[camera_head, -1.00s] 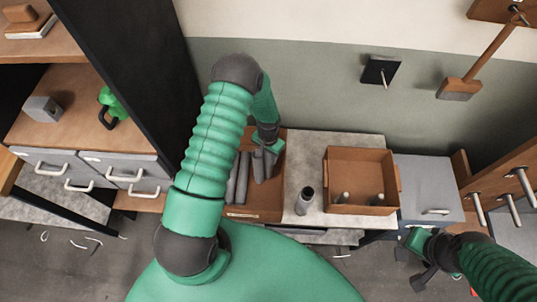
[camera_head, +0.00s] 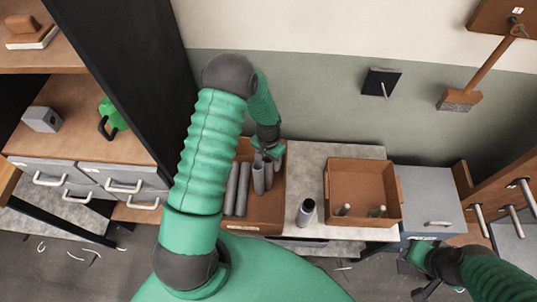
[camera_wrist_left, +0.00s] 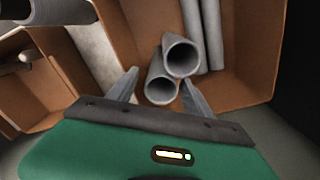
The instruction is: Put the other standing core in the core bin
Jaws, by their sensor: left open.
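The core bin (camera_head: 274,215) is a brown open box on the bench, holding several grey cores. A grey hollow standing core (camera_head: 306,212) is upright on the pale bench top, right of the bin. My left gripper (camera_head: 268,154) is open over the bin's far part. In the left wrist view its fingers (camera_wrist_left: 163,92) are spread, with two open core ends, a nearer one (camera_wrist_left: 161,89) and a farther one (camera_wrist_left: 182,56), between and just beyond them. My right gripper (camera_head: 416,272) is low at the right; its jaw state is unclear.
A second brown box (camera_head: 362,166) with two small upright pieces inside stands right of the standing core. A grey drawer unit (camera_head: 430,196) and a rack with metal pegs (camera_head: 495,212) are farther right. A dark tall panel (camera_head: 110,75) is at the left.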

